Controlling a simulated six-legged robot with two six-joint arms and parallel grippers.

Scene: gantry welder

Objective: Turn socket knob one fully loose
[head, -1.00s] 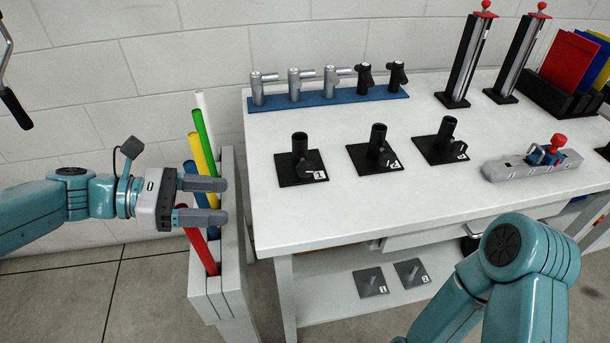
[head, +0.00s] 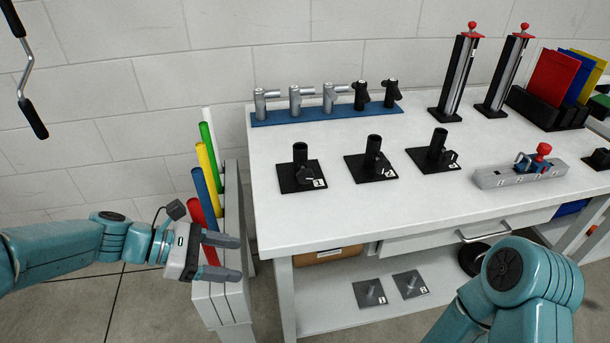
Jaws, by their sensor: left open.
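Three black sockets on square base plates stand in a row on the white table. The leftmost socket (head: 300,155) has a label that looks like 1, with a dark knob (head: 306,177) low on its front. The middle socket (head: 373,150) and right socket (head: 438,143) have similar side knobs. My left gripper (head: 239,258) is open and empty. It shows in front of the rack of coloured rods, left of and lower in the picture than the leftmost socket, apart from it. My right gripper is out of view; only part of that arm shows.
The rod rack (head: 228,290) stands against the left end of the white table (head: 300,228). A blue strip (head: 325,113) with several clamp-like pieces lies at the back. A grey block (head: 520,174) with a red-topped clamp is at right. The table's front left is clear.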

